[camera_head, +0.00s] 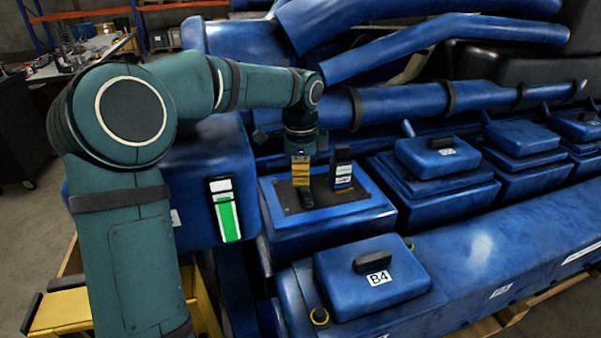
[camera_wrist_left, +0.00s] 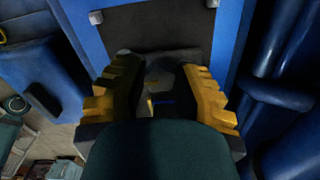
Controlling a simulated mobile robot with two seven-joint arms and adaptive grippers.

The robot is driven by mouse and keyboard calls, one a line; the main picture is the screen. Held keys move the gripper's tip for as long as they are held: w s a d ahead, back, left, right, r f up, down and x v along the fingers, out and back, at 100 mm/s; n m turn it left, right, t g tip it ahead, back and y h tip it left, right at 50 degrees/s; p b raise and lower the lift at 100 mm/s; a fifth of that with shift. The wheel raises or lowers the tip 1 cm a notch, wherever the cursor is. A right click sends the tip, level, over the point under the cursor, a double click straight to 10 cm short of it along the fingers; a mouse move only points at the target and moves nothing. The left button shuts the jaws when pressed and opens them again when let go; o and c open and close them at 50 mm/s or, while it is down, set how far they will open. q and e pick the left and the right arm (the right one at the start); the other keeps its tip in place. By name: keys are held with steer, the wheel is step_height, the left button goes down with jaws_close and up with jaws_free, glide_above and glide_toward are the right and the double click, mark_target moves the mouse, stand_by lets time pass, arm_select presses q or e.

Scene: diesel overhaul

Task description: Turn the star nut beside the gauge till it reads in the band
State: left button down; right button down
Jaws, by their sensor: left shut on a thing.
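My left gripper (camera_head: 304,190) points down over the dark top plate (camera_head: 327,208) of an open blue housing. In the left wrist view its yellow fingers (camera_wrist_left: 161,76) stand on both sides of a small grey piece (camera_wrist_left: 164,82), shut on it. This seems to be the star nut; its shape is mostly hidden by the fingers and shadow. Just right of the gripper stands a small dark upright block with a white and blue face (camera_head: 343,176), perhaps the gauge; its reading is too small to tell. My right gripper is not in view.
A white panel with a tall green bar (camera_head: 228,217) is on the blue block at left. A blue cover marked B4 (camera_head: 350,292) lies in front of the open housing. Closed covers (camera_head: 434,160) line the engine to the right. Thick blue pipes (camera_head: 400,103) run behind the gripper.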

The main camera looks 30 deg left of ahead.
arm_select(q)
steer(key=n, duration=0.5)
steer(key=shift+s+d, duration=0.1)
steer(key=n, duration=0.5)
steer(key=shift+d+f, duration=0.1)
steer(key=n, duration=0.5)
steer(key=shift+d+n, duration=0.1)
steer(key=shift+n, duration=0.3)
steer(key=n, duration=0.5)
steer(key=shift+n, duration=0.3)
steer(key=c, duration=0.7)
jaws_free()
